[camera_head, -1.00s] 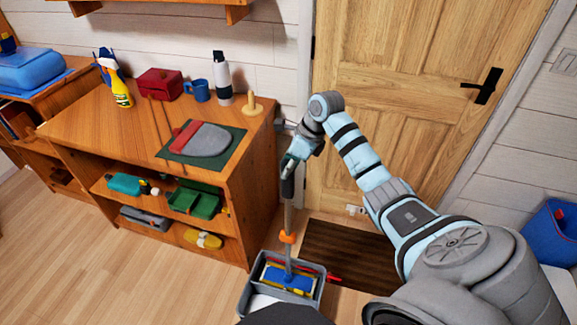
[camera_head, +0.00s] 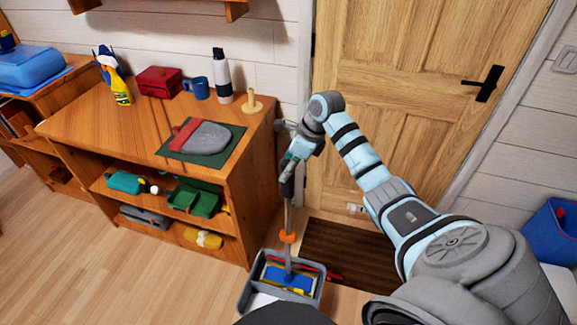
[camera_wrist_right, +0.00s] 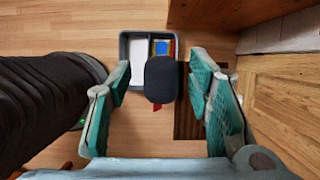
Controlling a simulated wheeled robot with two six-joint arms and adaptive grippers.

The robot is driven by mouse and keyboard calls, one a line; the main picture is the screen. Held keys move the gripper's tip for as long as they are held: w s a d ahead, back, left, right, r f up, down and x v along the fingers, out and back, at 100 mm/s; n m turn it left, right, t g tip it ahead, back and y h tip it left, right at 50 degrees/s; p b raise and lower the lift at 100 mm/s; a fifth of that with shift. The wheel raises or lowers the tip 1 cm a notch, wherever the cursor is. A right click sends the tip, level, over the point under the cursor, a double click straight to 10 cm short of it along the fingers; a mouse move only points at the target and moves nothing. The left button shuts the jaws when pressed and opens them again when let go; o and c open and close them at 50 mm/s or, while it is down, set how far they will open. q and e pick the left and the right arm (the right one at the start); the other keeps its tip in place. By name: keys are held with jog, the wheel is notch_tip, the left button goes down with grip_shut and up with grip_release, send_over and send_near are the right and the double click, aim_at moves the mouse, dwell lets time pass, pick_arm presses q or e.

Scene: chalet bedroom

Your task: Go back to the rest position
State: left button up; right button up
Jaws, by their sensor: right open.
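My right gripper (camera_head: 290,166) is at the end of the arm that reaches in from the right, beside the dresser's right end. In the right wrist view its fingers (camera_wrist_right: 160,98) are spread apart. The dark top of an upright handle (camera_wrist_right: 162,80) shows between them, with visible space on both sides. In the head view the handle's mop (camera_head: 289,215) has an orange clip and stands with its blue and yellow head in a grey bucket (camera_head: 243,296). My left gripper is not in view.
A wooden dresser (camera_head: 130,118) stands to the left, holding a spray bottle, red box, blue mug, flask and a green mat. A wooden door (camera_head: 395,75) is behind my arm, with a dark doormat (camera_head: 345,252) before it. A blue bin (camera_head: 552,235) stands right.

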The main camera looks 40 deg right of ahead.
jog(key=v, duration=1.2)
jog(key=w+a+t+y, duration=0.35)
jog(key=a+y, duration=0.25)
jog(key=a, duration=0.8)
jog(key=a+r+m+t+y, duration=0.65)
jog(key=r+m+t, duration=0.2)
jog(key=r, duration=0.25)
jog(key=s+d+f+m+h, duration=0.3)
jog(key=d+f+m+h, duration=0.35)
jog(key=m+h, duration=0.55)
jog(key=s+d+f+m+h, duration=0.3)
jog(key=d+f+m+h, duration=0.4)
jog(key=m, duration=0.9)
jog(key=s+a+f+m+g+y, duration=0.2)
jog(key=s+a+f+m+g, duration=0.3)
jog(key=s+f, duration=0.55)
jog(key=s+a+f+m+g+y, duration=0.1)
jog(key=s+a+f+g, duration=0.3)
jog(key=s+f+g, duration=0.5)
jog(key=s+d+f, duration=0.2)
jog(key=s+f, duration=0.1)
jog(key=f, duration=1.5)
jog(key=s+d+f, duration=0.1)
jog(key=s+f, duration=1.3)
jog(key=shift+s, duration=0.4)
